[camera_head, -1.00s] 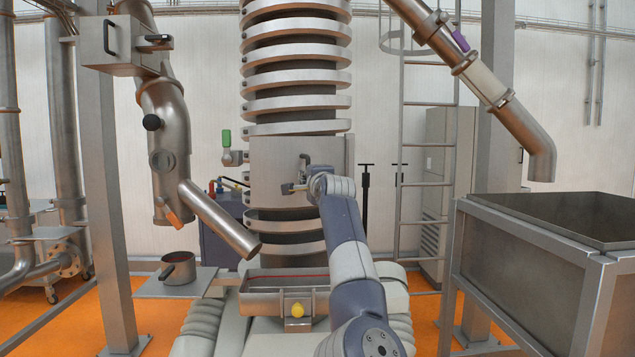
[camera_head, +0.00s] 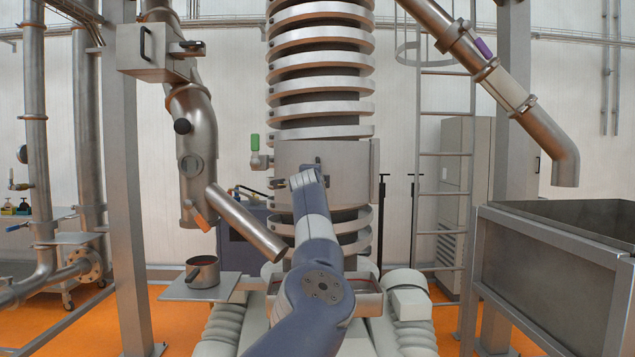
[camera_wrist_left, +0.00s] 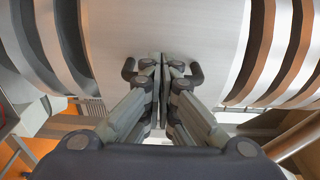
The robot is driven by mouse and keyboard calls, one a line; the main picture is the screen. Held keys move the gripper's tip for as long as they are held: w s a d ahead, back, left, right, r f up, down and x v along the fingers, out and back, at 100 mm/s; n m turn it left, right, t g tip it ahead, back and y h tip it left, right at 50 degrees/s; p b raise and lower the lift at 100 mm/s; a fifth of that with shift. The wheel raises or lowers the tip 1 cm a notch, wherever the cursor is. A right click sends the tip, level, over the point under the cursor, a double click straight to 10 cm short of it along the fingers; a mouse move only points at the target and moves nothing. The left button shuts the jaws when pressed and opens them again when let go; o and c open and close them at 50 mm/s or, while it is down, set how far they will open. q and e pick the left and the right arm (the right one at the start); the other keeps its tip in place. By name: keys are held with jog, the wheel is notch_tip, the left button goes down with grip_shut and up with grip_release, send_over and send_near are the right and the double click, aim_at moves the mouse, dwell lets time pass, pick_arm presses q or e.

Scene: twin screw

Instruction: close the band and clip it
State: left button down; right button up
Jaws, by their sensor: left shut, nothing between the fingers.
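The band (camera_head: 345,160) is a wide plain metal sleeve around the ribbed screw column. It also fills the top middle of the left wrist view (camera_wrist_left: 205,40). A small dark handle (camera_head: 318,165) stands on its front. In the wrist view the gripper's fingers (camera_wrist_left: 160,60) are shut together, empty, in front of the band's face. I cannot tell whether they touch it, or whether the band is closed. No clip can be made out. My right gripper is not in view.
A slanted metal pipe (camera_head: 250,225) ends just left of the column. A pot (camera_head: 203,272) stands on a small shelf below it. A grey bin (camera_head: 540,240) is at the right, with a ladder (camera_head: 445,190) behind. My left arm covers most of the tray (camera_head: 368,300) under the column.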

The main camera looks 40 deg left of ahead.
pick_arm(q)
jog(key=shift+a, duration=0.2)
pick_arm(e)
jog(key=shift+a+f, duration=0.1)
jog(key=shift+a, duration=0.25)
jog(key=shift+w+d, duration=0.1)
pick_arm(q)
jog(key=v, duration=1.2)
dwell(0.5)
jog(key=shift+f, duration=0.1)
